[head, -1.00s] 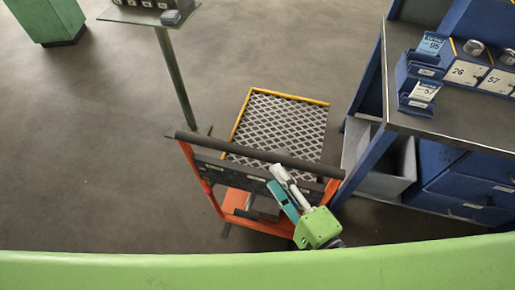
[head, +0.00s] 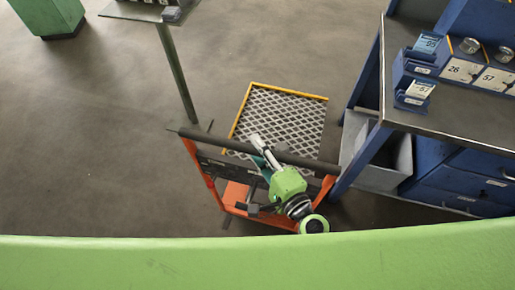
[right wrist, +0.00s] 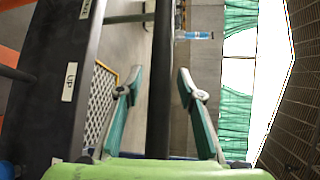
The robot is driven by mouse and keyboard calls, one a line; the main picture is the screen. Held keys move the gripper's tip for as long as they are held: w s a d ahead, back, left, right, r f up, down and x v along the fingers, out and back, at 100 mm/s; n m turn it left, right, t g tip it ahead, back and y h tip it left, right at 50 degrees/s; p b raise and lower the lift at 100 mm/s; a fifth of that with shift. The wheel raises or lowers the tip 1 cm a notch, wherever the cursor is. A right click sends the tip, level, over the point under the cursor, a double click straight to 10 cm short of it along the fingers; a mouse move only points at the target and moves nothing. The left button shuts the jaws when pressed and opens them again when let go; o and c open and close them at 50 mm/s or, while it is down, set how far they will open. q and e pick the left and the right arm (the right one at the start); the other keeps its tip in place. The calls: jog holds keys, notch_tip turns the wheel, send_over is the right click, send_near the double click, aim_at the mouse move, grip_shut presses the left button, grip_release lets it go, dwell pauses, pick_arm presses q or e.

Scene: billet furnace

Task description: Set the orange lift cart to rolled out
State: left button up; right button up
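The orange lift cart (head: 210,190) stands upright in the middle of the head view, with a dark handle bar (head: 225,143) across its top. The bar also shows upright in the right wrist view (right wrist: 160,80). In the right wrist view the gripper (right wrist: 160,85) is open, with teal fingers spread either side of the bar and gaps visible on both sides. A label reading UP (right wrist: 70,82) is on the cart's dark panel. My left gripper is in neither current view.
A yellow-edged mesh panel (head: 285,118) lies beyond the cart's bar; whether it joins the cart is unclear. A blue workbench (head: 455,120) with a grey bin (head: 385,165) stands close on the right. A post-mounted stand (head: 178,80) is behind left. The left floor is clear.

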grip_shut()
jog(key=shift+s+a+f, duration=0.15)
jog(key=shift+s+a, duration=0.05)
jog(key=shift+s, duration=0.55)
jog(key=shift+o, duration=1.2)
grip_release()
jog(key=shift+w, duration=0.1)
jog(key=v, duration=1.2)
